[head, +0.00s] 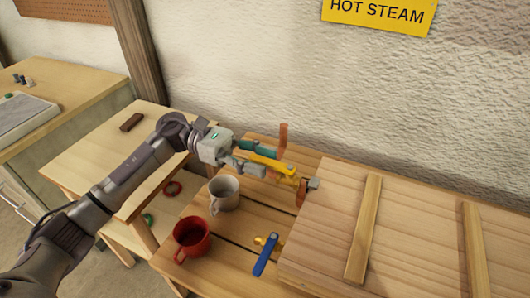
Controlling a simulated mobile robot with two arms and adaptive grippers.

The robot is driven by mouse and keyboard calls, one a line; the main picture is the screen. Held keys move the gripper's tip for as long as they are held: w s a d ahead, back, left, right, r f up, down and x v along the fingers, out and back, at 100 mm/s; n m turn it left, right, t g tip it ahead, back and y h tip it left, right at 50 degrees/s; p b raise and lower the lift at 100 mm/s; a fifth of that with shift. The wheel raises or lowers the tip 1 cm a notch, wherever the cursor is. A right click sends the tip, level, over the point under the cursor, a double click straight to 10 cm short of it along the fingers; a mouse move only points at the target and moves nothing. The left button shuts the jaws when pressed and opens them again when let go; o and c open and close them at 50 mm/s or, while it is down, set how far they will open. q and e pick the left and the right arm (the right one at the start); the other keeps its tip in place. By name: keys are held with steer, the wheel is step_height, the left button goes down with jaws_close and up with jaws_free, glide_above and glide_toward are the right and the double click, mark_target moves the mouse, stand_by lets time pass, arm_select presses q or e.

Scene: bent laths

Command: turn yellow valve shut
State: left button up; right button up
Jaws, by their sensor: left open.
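The yellow valve (272,165) has a flat lever that points left and slightly up in the picture, toward my left gripper. Its brass body sits by an upright copper pipe (300,194) at the left edge of a wooden crate. My left gripper (268,161) is open. Its teal finger lies on the far side of the yellow lever and its grey finger on the near side. I cannot tell whether either finger touches the lever. The lever's left end is partly hidden between the fingers. My right gripper is not in view.
A blue-handled valve (265,256) stands nearer the front. A grey mug (224,194) and a red mug (192,239) stand below my left gripper. The slatted crate top (410,240) fills the right. A yellow HOT STEAM sign (378,13) hangs on the wall behind.

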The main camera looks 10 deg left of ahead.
arm_select(q)
steer(key=shift+s+d, duration=0.15)
steer(key=shift+d, duration=0.5)
jaws_close()
